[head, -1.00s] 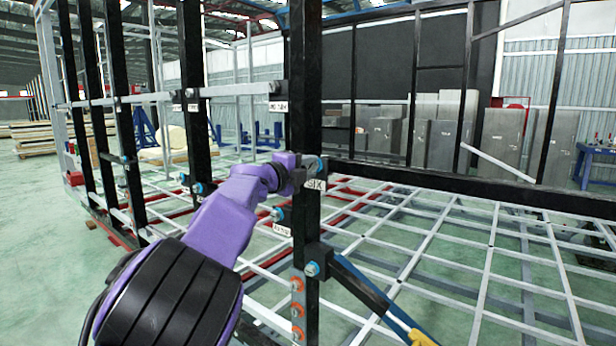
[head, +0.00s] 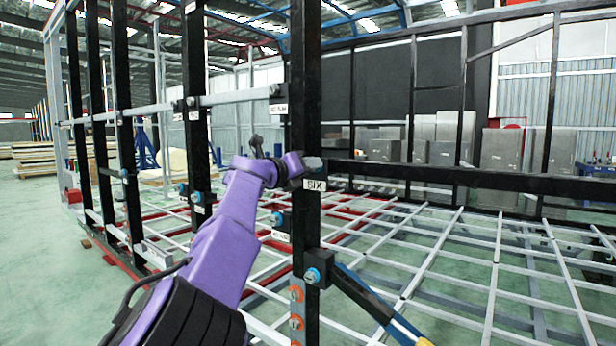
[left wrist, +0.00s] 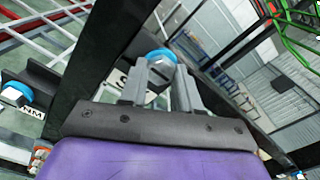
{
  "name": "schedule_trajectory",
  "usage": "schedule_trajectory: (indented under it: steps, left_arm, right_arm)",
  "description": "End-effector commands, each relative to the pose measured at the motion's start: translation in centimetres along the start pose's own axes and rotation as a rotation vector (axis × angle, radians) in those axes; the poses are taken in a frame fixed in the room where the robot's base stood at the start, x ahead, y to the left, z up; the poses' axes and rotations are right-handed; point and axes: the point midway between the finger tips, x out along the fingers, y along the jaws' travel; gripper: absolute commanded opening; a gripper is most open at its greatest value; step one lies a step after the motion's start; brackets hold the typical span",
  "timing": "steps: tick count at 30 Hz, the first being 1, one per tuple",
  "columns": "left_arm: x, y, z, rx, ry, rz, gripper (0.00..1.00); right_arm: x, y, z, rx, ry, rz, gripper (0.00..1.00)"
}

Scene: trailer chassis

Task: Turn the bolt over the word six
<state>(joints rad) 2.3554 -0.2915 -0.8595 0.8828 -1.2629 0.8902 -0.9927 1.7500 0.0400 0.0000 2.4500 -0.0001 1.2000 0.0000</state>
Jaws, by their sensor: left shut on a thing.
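The label SIX (head: 314,185) is on a black upright post (head: 305,110) in the head view. My purple left arm reaches in from the left, and its gripper (head: 312,163) is at the post just above that label. In the left wrist view, the hex bolt (left wrist: 161,66) with a blue collar sits between the two grey fingers. The left gripper is shut on this bolt. In the head view the fingers hide most of the bolt. The label is largely hidden in the wrist view. My right gripper is not in view.
Another blue-collared bolt (head: 277,219) sits lower left of the post, and one more (head: 312,275) below on a black bracket. A blue and yellow diagonal strut (head: 365,297) runs down right. A black horizontal rail (head: 450,178) extends right. White floor grid bars lie behind.

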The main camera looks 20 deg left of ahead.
Motion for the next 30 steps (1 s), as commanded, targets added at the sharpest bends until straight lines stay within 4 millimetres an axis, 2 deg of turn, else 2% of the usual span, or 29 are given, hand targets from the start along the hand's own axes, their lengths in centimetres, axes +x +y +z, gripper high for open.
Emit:
schedule_trajectory:
  steps: [1,12,30]
  left_arm:
    - [0.1,0.5,-0.6,0.04,0.004,0.004,0.01]
    - [0.1,0.4,-0.5,0.392,0.003,0.002,0.01]
    - [0.0,0.1,-0.2,0.897,0.002,0.0,0.01]
  right_arm:
    - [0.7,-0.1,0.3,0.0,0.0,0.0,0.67]
    - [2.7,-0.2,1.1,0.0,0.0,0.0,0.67]
    - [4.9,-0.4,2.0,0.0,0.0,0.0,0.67]
